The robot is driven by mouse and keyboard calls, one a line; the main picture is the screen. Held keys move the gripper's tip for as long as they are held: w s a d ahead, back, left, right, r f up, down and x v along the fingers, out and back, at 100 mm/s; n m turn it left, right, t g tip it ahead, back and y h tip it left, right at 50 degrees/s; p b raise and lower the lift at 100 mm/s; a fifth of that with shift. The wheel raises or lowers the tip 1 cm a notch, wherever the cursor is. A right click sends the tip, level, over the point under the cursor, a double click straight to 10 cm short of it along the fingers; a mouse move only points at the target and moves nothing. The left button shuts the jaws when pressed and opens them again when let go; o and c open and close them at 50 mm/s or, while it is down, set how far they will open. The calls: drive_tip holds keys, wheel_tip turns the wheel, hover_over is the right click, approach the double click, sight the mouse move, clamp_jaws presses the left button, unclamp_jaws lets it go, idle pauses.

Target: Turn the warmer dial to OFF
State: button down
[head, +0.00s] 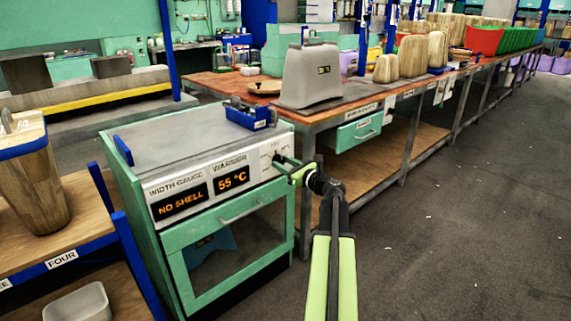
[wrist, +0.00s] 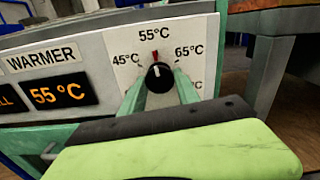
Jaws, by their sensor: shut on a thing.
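The warmer dial (wrist: 159,77) is a small black round knob on the white front panel of the green warmer cabinet (head: 222,222). Its white pointer line aims up at the 55°C label, by a red mark. Labels for 45°C and 65°C sit to either side; lower labels are mostly hidden by my fingers, and I cannot read an OFF label. My gripper (wrist: 160,88) is shut on the dial, one green finger on each side. In the head view my gripper (head: 281,160) reaches the panel's right end. The warmer display (head: 232,179) reads 55 °C.
The width gauge display (head: 180,201) reads NO SHELL. A long workbench (head: 345,106) with a grey cover and wooden blocks runs behind to the right. The floor (head: 450,220) at right is clear.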

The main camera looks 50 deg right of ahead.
drive_tip(key=n, duration=1.1)
drive_tip(key=shift+d, duration=0.1)
drive_tip(key=n, duration=1.1)
drive_tip(key=shift+r+n, duration=0.1)
drive_tip(key=shift+n, duration=0.3)
drive_tip(key=c, duration=0.9)
unclamp_jaws()
